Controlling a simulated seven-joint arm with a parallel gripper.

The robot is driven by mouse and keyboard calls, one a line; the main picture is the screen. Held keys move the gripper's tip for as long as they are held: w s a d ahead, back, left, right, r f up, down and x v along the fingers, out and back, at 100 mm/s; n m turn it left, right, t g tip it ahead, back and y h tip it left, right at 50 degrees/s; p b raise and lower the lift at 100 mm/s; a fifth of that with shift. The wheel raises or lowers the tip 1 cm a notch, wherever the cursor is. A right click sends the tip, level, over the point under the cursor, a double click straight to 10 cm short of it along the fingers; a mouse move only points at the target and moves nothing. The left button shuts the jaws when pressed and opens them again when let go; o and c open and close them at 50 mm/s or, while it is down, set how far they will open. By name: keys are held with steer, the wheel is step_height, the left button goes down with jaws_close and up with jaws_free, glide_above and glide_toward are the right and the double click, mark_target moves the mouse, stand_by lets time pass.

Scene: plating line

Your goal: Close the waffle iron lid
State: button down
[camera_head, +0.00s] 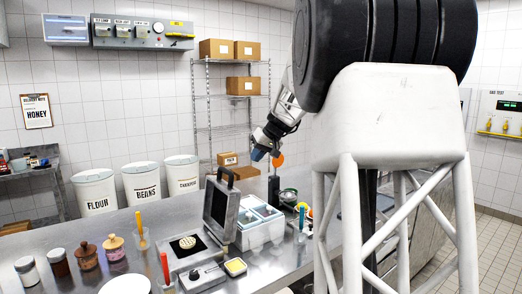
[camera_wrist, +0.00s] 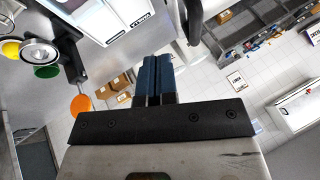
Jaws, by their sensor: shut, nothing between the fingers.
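The waffle iron stands on the steel counter with its dark lid (camera_head: 219,206) raised upright and a handle loop on top. Its base (camera_head: 189,247) lies open to the left of the lid, with a pale round patch on the plate. My gripper (camera_head: 258,154) has blue fingertips and is above and to the right of the lid, apart from it, with nothing held. In the wrist view my gripper (camera_wrist: 157,62) shows its two blue fingers together. I cannot clearly make out the lid in the wrist view.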

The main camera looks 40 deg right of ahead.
steer(key=w+a+f, duration=0.3)
steer(key=a+f, duration=0.1)
steer(key=a, duration=0.1)
steer(key=shift+w+a+f, duration=0.15)
steer(key=shift+f, duration=0.25)
steer(key=shift+a+r, duration=0.1)
steer(key=shift+a, duration=0.05)
